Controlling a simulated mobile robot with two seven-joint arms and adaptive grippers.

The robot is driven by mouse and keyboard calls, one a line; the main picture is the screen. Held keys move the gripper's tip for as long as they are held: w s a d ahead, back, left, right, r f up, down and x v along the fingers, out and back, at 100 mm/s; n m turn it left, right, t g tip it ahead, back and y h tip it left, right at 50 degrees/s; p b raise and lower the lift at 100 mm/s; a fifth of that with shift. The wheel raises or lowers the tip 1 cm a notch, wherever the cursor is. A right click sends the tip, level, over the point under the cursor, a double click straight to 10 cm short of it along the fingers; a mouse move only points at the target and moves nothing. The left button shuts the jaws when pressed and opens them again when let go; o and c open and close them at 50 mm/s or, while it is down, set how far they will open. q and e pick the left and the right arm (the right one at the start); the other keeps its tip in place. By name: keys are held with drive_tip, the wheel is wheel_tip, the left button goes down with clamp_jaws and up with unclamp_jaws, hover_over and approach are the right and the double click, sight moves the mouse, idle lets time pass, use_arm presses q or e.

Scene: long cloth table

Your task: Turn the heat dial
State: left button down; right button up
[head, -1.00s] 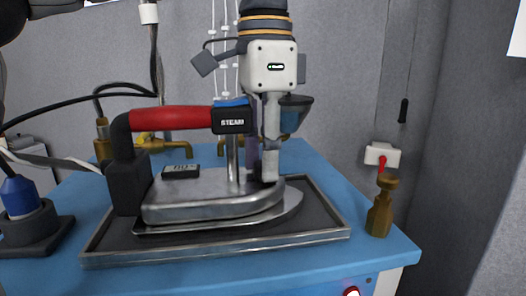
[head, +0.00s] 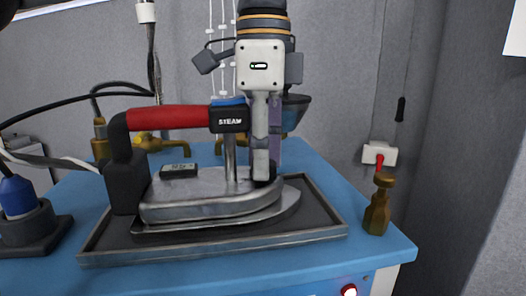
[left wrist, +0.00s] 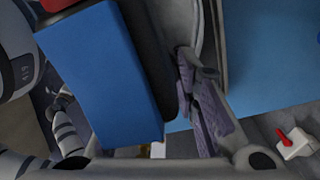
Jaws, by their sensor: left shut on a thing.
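The steam iron (head: 205,195) has a red handle (head: 168,117) and a black block marked STEAM with a blue button (head: 230,101). It rests flat on a dark metal-rimmed tray (head: 325,235). My left gripper (head: 266,168) points down at the iron's front top, right of the thin metal post. Its fingers are shut on a small dark part there, which I take to be the heat dial; the fingers mostly hide it. In the left wrist view, the gripper's ridged pads (left wrist: 203,105) stand beside the large blue button (left wrist: 100,75). My right gripper is not in view.
A brass fitting (head: 377,205) stands at the table's right corner, with a red-levered white box (head: 380,155) behind. A blue plug in a dark stand (head: 20,205) is at the left, with cables above.

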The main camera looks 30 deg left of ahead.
use_arm(q)
drive_tip(key=c, duration=1.2)
unclamp_jaws()
drive_tip(key=shift+r, duration=0.1)
wheel_tip(320, 180, up, 12)
drive_tip(key=shift+w+f, duration=0.1)
drive_tip(key=shift+a, duration=0.1)
